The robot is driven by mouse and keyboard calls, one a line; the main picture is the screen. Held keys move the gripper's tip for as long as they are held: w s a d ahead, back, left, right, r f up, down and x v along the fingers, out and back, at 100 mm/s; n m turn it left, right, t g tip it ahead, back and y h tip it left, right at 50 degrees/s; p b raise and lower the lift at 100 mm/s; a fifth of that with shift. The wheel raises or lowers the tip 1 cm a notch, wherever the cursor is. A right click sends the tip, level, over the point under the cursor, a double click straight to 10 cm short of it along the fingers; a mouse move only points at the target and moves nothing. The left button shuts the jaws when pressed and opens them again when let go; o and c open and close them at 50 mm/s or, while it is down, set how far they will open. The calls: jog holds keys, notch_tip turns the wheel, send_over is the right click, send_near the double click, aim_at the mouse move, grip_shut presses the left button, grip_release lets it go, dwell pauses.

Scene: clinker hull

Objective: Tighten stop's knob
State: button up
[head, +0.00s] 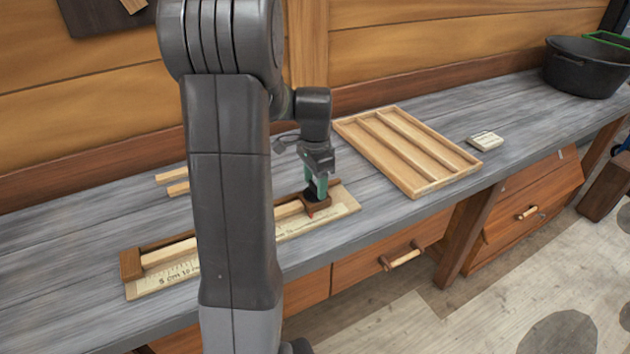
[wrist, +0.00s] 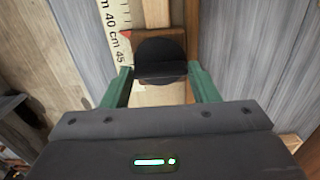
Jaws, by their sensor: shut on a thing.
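The stop (head: 319,205) is a small brown block with a red pointer, on the scale board (head: 163,289) near its right end. Its black round knob (wrist: 160,52) stands on top and shows in the middle of the wrist view. My gripper (head: 317,187) points down over the stop. Its green fingers, also in the wrist view (wrist: 162,78), are shut on the knob, one on each side. In the wrist view the red pointer lies beside the scale near the 45 mark. My arm hides the board's middle in the head view.
A wooden tray with long compartments (head: 380,150) lies right of the board. Beyond it are a small pale block (head: 485,140) and a black pot (head: 585,68). Wooden sticks (head: 176,188) lie behind the board. The grey bench (head: 60,240) is clear at left.

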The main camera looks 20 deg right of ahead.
aim_at(315, 186)
jog(key=o, duration=1)
jog(key=shift+r, duration=0.15)
notch_tip(315, 186, up, 14)
jog(key=shift+f, duration=0.2)
jog(key=shift+f, duration=0.15)
notch_tip(315, 186, down, 14)
jog(key=shift+r, duration=0.15)
dwell(0.5)
